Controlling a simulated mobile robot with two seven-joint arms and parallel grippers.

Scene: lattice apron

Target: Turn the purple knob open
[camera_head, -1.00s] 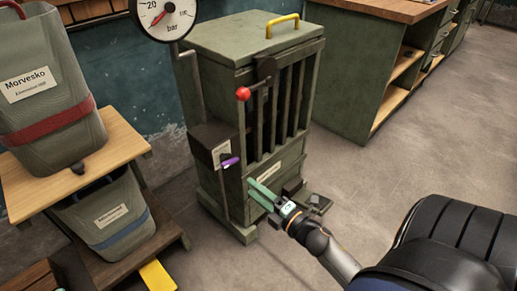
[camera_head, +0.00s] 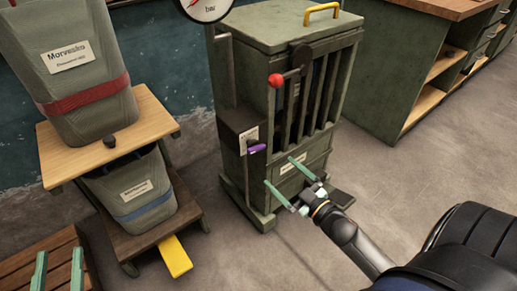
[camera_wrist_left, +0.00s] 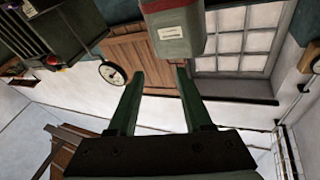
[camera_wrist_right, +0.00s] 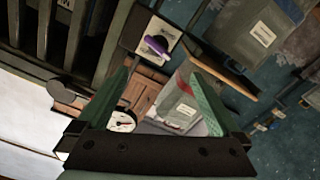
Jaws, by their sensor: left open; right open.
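The purple knob (camera_head: 257,149) sticks out from the plate on the side box of the green cabinet (camera_head: 262,196). In the right wrist view the knob (camera_wrist_right: 157,45) shows beyond and between my open fingers, near the top. My right gripper (camera_head: 279,172) is open and empty, in front of the cabinet, below and to the right of the knob and apart from it. My left gripper (camera_head: 59,252) is open and empty at the bottom left, far from the knob. The left wrist view does not clearly show the knob.
A lever with a red ball (camera_head: 275,80) is above the knob on the cabinet. A gauge (camera_head: 206,8) is at the top. Left stands a wooden shelf (camera_head: 158,120) with grey bins (camera_head: 75,90) and a yellow piece (camera_head: 175,257). Bare floor (camera_head: 240,255) lies in front.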

